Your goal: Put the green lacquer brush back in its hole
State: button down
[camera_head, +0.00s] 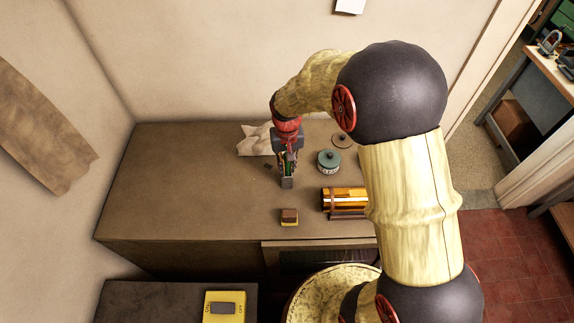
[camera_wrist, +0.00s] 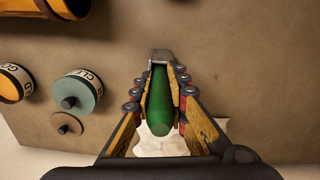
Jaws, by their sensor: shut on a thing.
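The green lacquer brush (camera_wrist: 159,105) is between the fingers of my gripper (camera_wrist: 160,92), with its rounded green end toward the wrist camera. My gripper (camera_head: 287,170) is shut on it, pointing down over the brown bench top (camera_head: 190,185). In the head view only a little green shows between the fingers. A small grey, squarish piece (camera_head: 287,183) shows at the fingertips, also in the wrist view (camera_wrist: 160,56). I cannot tell whether it is part of the brush or a holder below. No hole is clearly visible.
A green-lidded jar (camera_head: 328,161) and a flat round lid (camera_head: 342,141) stand right of my gripper. A brass tube on a rest (camera_head: 343,200) lies front right. A small brown-and-yellow block (camera_head: 289,217) is in front. A pale cloth (camera_head: 255,140) lies behind. The bench's left side is clear.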

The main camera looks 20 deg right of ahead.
jog(key=shift+f, duration=0.25)
jog(key=c, duration=1.7)
grip_release()
jog(key=shift+r, duration=0.1)
notch_tip(320, 180, up, 12)
jog(key=shift+f, duration=0.1)
jog(key=s+f+t+b, duration=0.1)
jog(key=s+t+b, duration=0.1)
jog(key=s+b, duration=0.4)
jog(key=s+f+n+t+b, duration=0.1)
jog(key=s+b, duration=0.5)
jog(key=s, duration=0.2)
jog(key=s+f+t+b, duration=0.1)
jog(key=s+t+b, duration=0.1)
jog(key=s+b, duration=0.4)
jog(key=shift+s+f+n+t, duration=0.15)
jog(key=shift+s+f+n, duration=0.05)
jog(key=shift+s, duration=0.35)
jog(key=shift+s+f+n+t, duration=0.15)
jog(key=shift+s+n, duration=0.05)
jog(key=shift+s, duration=0.3)
